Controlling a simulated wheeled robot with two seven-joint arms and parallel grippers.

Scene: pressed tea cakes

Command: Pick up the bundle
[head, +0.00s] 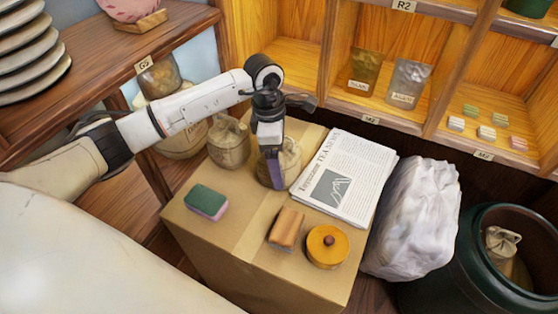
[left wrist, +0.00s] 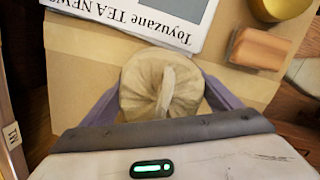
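The cloth bundle (head: 290,160), pale beige with a gathered, twisted top, sits on the cardboard box (head: 238,235) near its back edge. In the left wrist view the bundle (left wrist: 148,85) lies between the two purple fingers of my left gripper (left wrist: 162,95). The fingers are spread to the bundle's width, one on each side. I cannot tell whether they press on it. In the head view my left gripper (head: 273,168) points down over the bundle and partly hides it. My right gripper is not in view.
A white plastic bag (head: 412,220) and dark green bin (head: 455,265) are at right.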

